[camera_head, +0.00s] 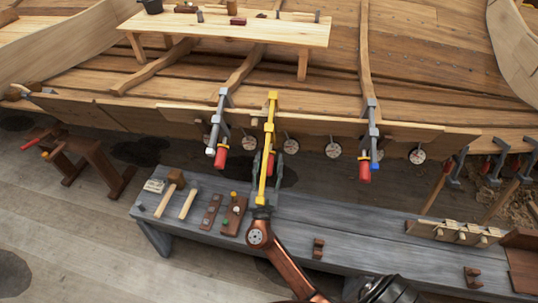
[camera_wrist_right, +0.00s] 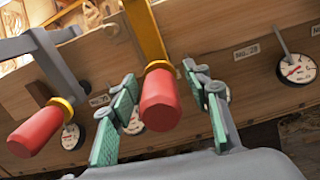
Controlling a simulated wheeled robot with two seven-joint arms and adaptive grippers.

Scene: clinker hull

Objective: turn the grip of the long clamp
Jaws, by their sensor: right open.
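The long clamp (camera_head: 270,125) has a yellow bar and hangs over the plank edge. Its red grip (camera_wrist_right: 160,100) shows in the wrist view, with a small yellow collar above it. In the head view the grip is mostly hidden behind the bar and my gripper. My right gripper (camera_wrist_right: 159,78) is open. Its green-padded fingers stand on either side of the red grip, with visible gaps, so it does not look squeezed. In the head view the right gripper (camera_head: 264,163) is below the plank edge. My left gripper is not in view.
Grey clamps with red grips hang left (camera_head: 221,125) and right (camera_head: 371,135) of the long clamp. Round dials (camera_head: 333,150) line the plank. A grey bench (camera_head: 330,215) below holds a mallet (camera_head: 171,190) and other tools. A sawhorse (camera_head: 90,160) stands at the left.

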